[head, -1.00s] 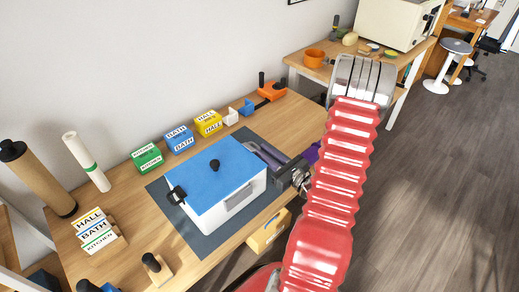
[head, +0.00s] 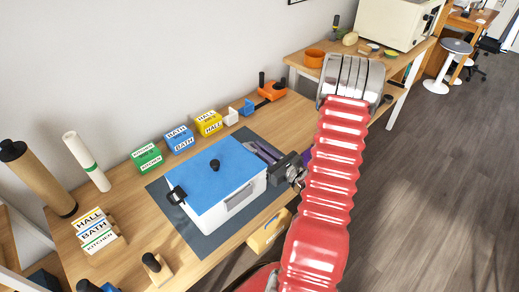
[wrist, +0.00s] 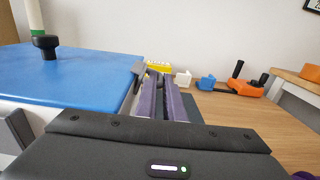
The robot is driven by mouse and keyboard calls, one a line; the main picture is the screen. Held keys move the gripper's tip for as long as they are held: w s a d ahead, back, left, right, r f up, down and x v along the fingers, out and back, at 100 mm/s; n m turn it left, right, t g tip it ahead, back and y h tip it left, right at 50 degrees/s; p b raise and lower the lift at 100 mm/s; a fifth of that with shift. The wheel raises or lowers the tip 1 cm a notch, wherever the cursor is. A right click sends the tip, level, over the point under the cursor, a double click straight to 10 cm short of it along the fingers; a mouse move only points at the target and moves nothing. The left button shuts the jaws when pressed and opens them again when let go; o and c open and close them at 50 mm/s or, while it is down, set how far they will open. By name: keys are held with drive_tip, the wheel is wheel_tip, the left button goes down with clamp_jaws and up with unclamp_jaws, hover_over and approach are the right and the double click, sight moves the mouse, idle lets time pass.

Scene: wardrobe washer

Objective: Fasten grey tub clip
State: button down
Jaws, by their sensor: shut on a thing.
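The white tub (head: 226,207) with a blue lid (head: 214,172) and black knob stands on the dark mat. A black clip (head: 176,194) shows at its left end. A grey clip (wrist: 138,70) stands at the lid's right edge in the wrist view. My gripper (head: 263,151) is beside the tub's right end. Its purple fingers (wrist: 160,82) lie close together along that side, their tips by the grey clip, and are shut on it. The exact contact is small and partly hidden.
A dark mat (head: 205,246) lies under the tub. Green (head: 147,158), blue (head: 179,139) and yellow (head: 208,123) labelled boxes stand behind it. An orange tool (head: 271,90) lies at the back right. Bare wood is free right of my fingers.

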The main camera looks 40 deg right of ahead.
drive_tip(key=shift+r, duration=0.1)
drive_tip(key=shift+a+r+n, duration=0.15)
drive_tip(key=shift+n, duration=0.6)
drive_tip(key=shift+a+r+n, duration=0.1)
drive_tip(key=shift+r+n, duration=0.05)
drive_tip(key=shift+n, duration=0.6)
drive_tip(key=c, duration=2.2)
unclamp_jaws()
drive_tip(key=shift+o, duration=0.2)
drive_tip(key=shift+s, duration=0.15)
drive_tip(key=s, duration=1.3)
drive_tip(key=shift+s+d, duration=0.15)
drive_tip(key=shift+s, duration=0.15)
